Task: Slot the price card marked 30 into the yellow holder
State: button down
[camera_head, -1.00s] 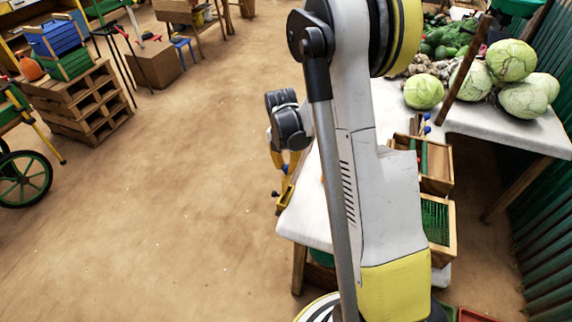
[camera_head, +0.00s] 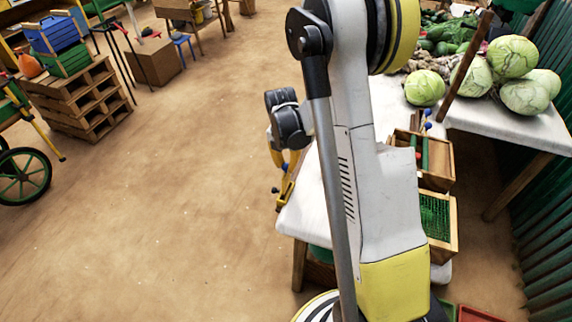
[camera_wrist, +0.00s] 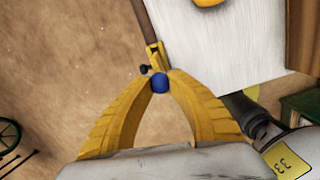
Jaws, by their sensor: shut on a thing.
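My gripper (camera_wrist: 159,83) has two ribbed yellow fingers closed at their tips on a round blue knob (camera_wrist: 159,84) in the wrist view. The knob hides what is under it, and I see no card face or number 30 there. Just beyond the fingertips is a small yellow holder (camera_wrist: 154,54) with a dark knob at its side, by the edge of the white table. I cannot tell whether the held thing touches it. In the head view my gripper (camera_head: 284,164) is partly behind my arm, above the table's left corner, with small yellow and blue parts below it.
Open dirt floor (camera_head: 170,200) lies to the left, with pallets (camera_head: 80,100) beyond.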

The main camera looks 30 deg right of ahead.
aim_at(286, 176)
jog(key=shift+f, duration=0.15)
jog(key=shift+f+b, duration=1.25)
jog(key=shift+f, duration=0.1)
